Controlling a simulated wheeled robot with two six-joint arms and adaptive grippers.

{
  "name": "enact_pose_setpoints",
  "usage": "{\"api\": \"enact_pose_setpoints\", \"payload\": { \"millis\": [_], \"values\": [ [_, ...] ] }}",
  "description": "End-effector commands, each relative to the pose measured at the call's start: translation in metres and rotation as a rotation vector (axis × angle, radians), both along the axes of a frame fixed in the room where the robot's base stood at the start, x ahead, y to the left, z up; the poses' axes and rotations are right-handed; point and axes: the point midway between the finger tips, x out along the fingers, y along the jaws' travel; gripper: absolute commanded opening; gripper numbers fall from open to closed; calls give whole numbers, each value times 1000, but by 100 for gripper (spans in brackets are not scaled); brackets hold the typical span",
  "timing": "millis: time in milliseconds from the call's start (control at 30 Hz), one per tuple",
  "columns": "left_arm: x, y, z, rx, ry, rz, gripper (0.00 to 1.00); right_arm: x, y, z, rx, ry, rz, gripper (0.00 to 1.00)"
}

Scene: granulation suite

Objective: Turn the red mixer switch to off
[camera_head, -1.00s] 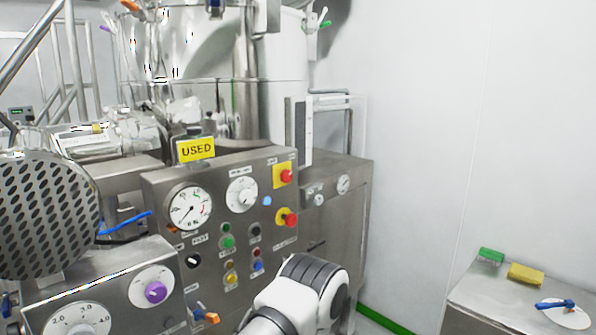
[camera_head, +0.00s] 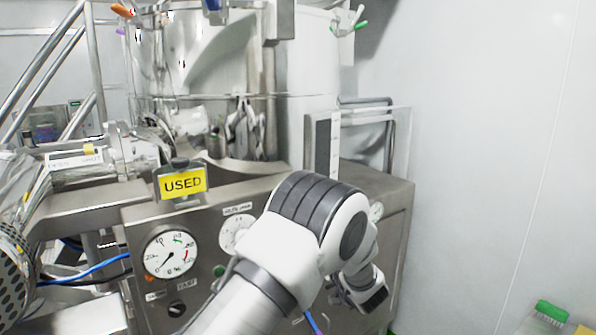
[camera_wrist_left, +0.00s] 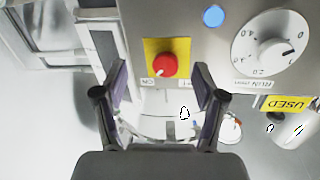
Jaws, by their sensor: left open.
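The red mixer switch (camera_wrist_left: 164,65) is a round knob on a yellow plate (camera_wrist_left: 180,47), seen upside down in the left wrist view. A small pale mark on the knob's edge appears to lean toward the left label, which seems to read ON. My left gripper (camera_wrist_left: 160,73) is open, its two dark fingers apart on either side of the knob; I cannot tell whether they touch it. In the head view my arm hides the switch and the fingers. My right gripper is not in view.
The steel panel carries a white dial (camera_wrist_left: 270,45), a blue light (camera_wrist_left: 213,15) and a pressure gauge (camera_head: 169,254). A yellow USED sign (camera_head: 183,184) stands on top of the panel.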

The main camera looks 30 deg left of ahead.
Motion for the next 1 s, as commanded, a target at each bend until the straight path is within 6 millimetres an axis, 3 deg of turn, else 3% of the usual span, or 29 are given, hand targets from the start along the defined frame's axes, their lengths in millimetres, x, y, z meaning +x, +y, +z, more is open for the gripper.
{"api": "enact_pose_setpoints", "payload": {
  "millis": [33, 133, 267, 600, 900, 933, 1000],
  "values": [
    [3, -1, 30, -1, -60, 59, 70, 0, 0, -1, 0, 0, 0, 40],
    [1, -1, 52, -13, -121, 146, 70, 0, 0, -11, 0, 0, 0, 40],
    [3, 8, 47, -21, -134, 174, 70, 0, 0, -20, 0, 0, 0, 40],
    [26, 64, 49, -21, -133, 172, 70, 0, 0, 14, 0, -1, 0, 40],
    [29, 71, 44, -20, -133, 169, 70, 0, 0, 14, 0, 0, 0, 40],
    [29, 71, 44, -20, -133, 169, 67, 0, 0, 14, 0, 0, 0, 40],
    [29, 71, 44, -20, -133, 169, 42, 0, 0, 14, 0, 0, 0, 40]
  ]
}}
